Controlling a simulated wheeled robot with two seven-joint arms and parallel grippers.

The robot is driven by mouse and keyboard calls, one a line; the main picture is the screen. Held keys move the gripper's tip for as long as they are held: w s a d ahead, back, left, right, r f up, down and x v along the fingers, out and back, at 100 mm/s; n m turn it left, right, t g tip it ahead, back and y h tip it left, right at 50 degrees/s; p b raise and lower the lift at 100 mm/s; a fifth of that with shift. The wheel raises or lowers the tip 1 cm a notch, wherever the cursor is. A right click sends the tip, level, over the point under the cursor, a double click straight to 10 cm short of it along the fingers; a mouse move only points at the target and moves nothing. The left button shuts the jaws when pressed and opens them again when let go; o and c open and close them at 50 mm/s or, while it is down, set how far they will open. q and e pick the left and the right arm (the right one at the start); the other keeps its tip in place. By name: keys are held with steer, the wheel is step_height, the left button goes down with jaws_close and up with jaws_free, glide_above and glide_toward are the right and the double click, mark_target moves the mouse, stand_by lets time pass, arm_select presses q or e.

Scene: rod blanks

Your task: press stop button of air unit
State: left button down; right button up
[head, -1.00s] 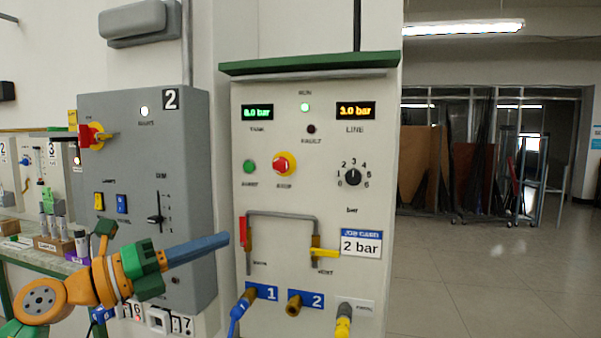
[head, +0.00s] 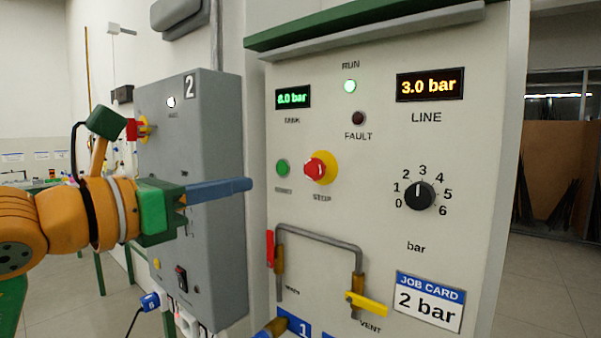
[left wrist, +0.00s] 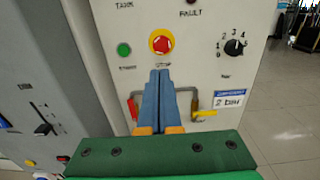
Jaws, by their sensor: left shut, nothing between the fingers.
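The air unit (head: 390,140) is a pale panel with a green top edge. Its red stop button (head: 319,168) sits on a yellow ring above the label STOP; it also shows in the left wrist view (left wrist: 161,43). A green start button (head: 282,168) is to its left. The green RUN lamp (head: 350,86) is lit and the FAULT lamp (head: 358,118) is dark. My left gripper (head: 250,184) is shut and empty, its blue fingers pointing at the panel, left of the stop button and apart from it. My right gripper is not in view.
A pressure dial (head: 419,196), a job card (head: 430,302) reading 2 bar and a grey pipe loop (head: 320,238) with a yellow vent handle (head: 368,303) are on the panel. A grey box (head: 195,190) marked 2 stands to the left. Open floor lies to the right.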

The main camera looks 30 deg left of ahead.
mark_target(310, 169)
arm_select(q)
steer(key=w+p, duration=0.1)
steer(key=w, duration=0.3)
steer(key=w+d+p, duration=0.1)
steer(key=w+p, duration=0.1)
steer(key=w, duration=0.2)
steer(key=w+p, duration=0.2)
steer(key=w, duration=0.3)
steer(key=shift+d+r, duration=0.15)
steer(key=shift+w+f, duration=0.2)
steer(key=shift+w, duration=0.3)
steer(key=shift+w+r+p, duration=0.15)
steer(key=shift+w+p, duration=0.25)
steer(key=shift+w, duration=0.1)
steer(key=shift+s+r, duration=0.1)
steer(key=shift+s, duration=0.05)
